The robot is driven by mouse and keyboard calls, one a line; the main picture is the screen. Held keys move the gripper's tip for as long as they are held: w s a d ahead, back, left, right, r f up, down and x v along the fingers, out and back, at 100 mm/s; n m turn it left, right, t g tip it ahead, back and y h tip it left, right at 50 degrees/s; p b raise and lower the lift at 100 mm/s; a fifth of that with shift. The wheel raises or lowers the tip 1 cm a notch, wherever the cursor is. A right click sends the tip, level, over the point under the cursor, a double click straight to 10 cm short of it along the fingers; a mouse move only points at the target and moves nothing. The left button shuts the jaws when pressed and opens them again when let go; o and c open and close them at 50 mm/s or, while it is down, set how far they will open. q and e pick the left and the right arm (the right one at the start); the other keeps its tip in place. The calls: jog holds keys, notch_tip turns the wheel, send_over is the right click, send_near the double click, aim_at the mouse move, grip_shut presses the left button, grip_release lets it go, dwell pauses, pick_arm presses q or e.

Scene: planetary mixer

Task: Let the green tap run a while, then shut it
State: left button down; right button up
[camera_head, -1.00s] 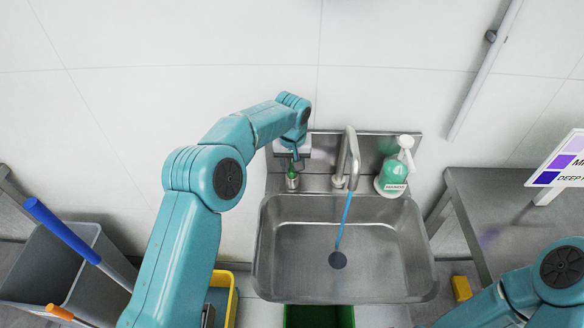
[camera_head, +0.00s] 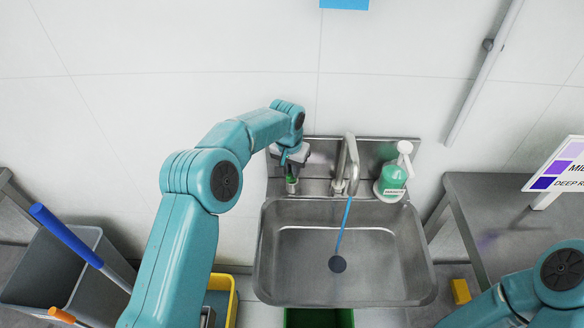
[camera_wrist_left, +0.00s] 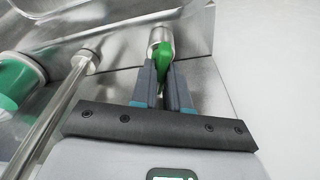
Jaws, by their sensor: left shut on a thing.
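The green tap (camera_head: 291,181) stands on the back ledge of the sink (camera_head: 300,255), left of the curved metal spout (camera_head: 351,165). A thin blue stream of water (camera_head: 344,227) runs from the spout down to the dark drain. My left gripper (camera_head: 291,165) reaches down over the tap. In the left wrist view, the gripper (camera_wrist_left: 165,80) is shut on the tap's green handle (camera_wrist_left: 165,56), with a finger on each side of it. My right arm shows at the lower right, but its gripper is out of view.
A green soap bottle (camera_head: 393,178) stands right of the spout, close to it. A steel table (camera_head: 480,215) with a sign (camera_head: 562,165) is on the right. A grey bin (camera_head: 50,270) with mop handles is at the lower left. The basin is otherwise clear.

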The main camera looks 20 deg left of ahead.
pick_arm(q)
jog(key=shift+r+m+p, duration=0.1)
jog(key=shift+m+p, duration=0.35)
jog(key=shift+m, duration=0.45)
jog(key=shift+m+h+p, duration=0.3)
jog(key=shift+m, duration=1.1)
jog(key=shift+a+m+p, duration=0.1)
jog(key=shift+m+p, duration=0.3)
jog(key=shift+m, duration=0.5)
jog(key=m, duration=0.2)
jog(key=shift+w+m+g+h, duration=0.1)
jog(key=shift+m+g+h, duration=0.2)
jog(key=shift+m+g, duration=0.1)
